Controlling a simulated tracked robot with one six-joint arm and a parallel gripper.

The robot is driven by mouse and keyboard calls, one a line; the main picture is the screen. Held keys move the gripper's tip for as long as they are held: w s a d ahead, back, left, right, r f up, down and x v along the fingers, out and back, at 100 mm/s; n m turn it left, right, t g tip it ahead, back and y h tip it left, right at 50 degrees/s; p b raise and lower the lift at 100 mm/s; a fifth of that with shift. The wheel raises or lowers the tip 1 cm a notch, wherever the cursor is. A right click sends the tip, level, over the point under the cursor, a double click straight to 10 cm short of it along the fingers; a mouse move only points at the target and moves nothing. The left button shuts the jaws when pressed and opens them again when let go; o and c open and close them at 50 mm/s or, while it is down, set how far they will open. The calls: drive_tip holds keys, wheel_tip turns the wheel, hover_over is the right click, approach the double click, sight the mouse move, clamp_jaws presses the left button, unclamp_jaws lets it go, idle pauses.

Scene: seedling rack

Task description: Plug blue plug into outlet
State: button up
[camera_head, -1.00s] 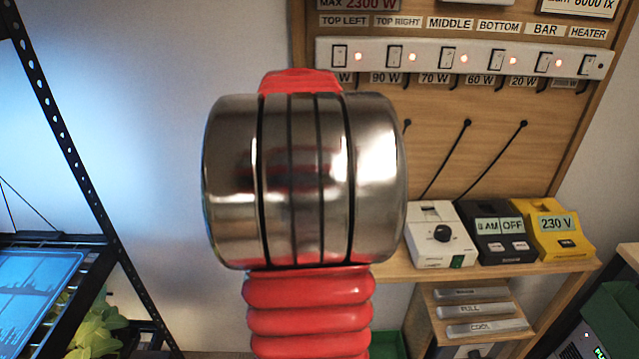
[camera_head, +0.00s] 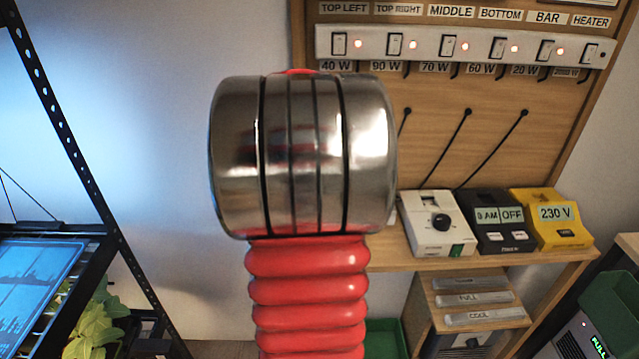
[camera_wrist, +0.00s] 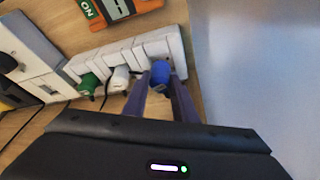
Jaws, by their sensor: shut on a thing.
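In the wrist view, the blue plug (camera_wrist: 161,75) sits between the two fingers of my gripper (camera_wrist: 160,84), which is shut on it. The plug is at the right-end socket of the white outlet strip (camera_wrist: 104,61). I cannot tell whether its pins are in the socket. In the head view, my red and metal arm fills the middle and hides the gripper, the blue plug and the strip.
A green plug (camera_wrist: 90,83) and a white plug (camera_wrist: 120,78) are in neighbouring sockets. In the head view, a white dial box (camera_head: 436,225), a black timer (camera_head: 500,222) and a yellow meter (camera_head: 552,220) stand on the shelf. A switch strip (camera_head: 465,46) is above.

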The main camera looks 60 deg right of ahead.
drive_tip(key=shift+f, duration=0.8)
drive_tip(key=o, duration=1.1)
drive_tip(key=shift+o, duration=0.2)
drive_tip(key=v, duration=1.3)
drive_tip(key=shift+a+r, duration=0.2)
drive_tip(key=shift+r, duration=0.05)
